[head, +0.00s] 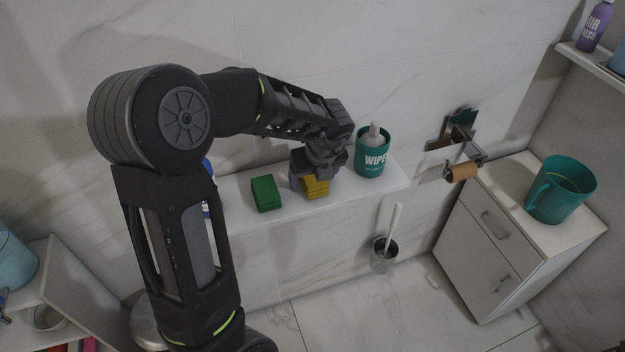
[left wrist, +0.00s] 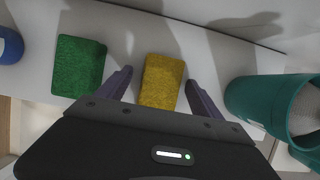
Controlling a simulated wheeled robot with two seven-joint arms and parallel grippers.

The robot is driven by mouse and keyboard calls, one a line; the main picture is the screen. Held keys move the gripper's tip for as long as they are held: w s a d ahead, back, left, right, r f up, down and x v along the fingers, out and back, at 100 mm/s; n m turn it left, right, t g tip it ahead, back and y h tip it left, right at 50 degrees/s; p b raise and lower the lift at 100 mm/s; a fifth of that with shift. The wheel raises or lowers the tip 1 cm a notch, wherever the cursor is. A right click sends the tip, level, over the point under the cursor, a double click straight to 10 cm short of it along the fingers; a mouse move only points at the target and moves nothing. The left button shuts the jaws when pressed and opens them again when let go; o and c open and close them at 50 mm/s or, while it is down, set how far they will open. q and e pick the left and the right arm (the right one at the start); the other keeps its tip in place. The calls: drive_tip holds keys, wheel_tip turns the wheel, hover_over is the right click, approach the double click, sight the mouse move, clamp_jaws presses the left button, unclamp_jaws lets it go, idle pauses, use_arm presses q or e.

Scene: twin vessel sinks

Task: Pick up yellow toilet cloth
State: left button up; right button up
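The yellow cloth (head: 315,187), a small folded block, lies on the white ledge (head: 240,215) between the green cloth and the wipes tub. My left gripper (head: 309,183) is right above it and partly hides it in the head view. In the left wrist view the yellow cloth (left wrist: 162,82) lies between the two spread fingers (left wrist: 158,90), with a gap visible on each side. The gripper is open and holds nothing. My right gripper is in neither view.
A green cloth (head: 265,194) lies left of the yellow one. A teal wipes tub (head: 372,152) stands close on the right. A blue item (left wrist: 10,46) is at the ledge's left. A toilet brush (head: 385,250) stands below, and a paper holder (head: 462,172) is on the wall.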

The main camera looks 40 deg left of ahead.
use_arm(q)
drive_tip(key=c, duration=1.4)
drive_tip(key=shift+r, duration=0.15)
wheel_tip(320, 180, up, 10)
drive_tip(key=shift+f+p, duration=0.1)
drive_tip(key=shift+p, duration=0.2)
